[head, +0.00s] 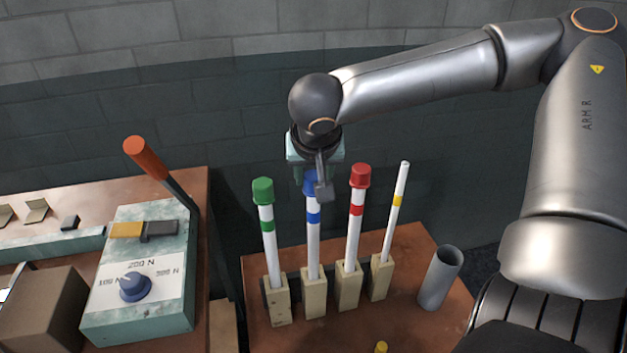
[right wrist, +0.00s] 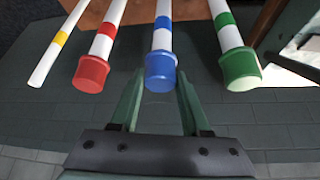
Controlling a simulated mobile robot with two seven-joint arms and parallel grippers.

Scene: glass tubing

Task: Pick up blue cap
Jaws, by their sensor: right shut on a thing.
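The blue cap (right wrist: 161,75) sits on the end of the white tube with a blue band (right wrist: 162,38) in the right wrist view. In the head view the blue cap (head: 310,184) is partly hidden by my right gripper (head: 314,183). That gripper comes down from above, with one finger on each side of the cap, and is shut on it. The blue-banded tube (head: 313,245) stands upright in its beige holder (head: 314,292). My left gripper is not in view.
The green-capped tube (head: 264,215) stands left of the blue one. The red-capped tube (head: 355,215) and a thin uncapped yellow-banded tube (head: 396,205) stand to the right. A grey cylinder (head: 440,278) and a small yellow cap (head: 381,347) are nearby. A control box (head: 140,315) with a lever is left.

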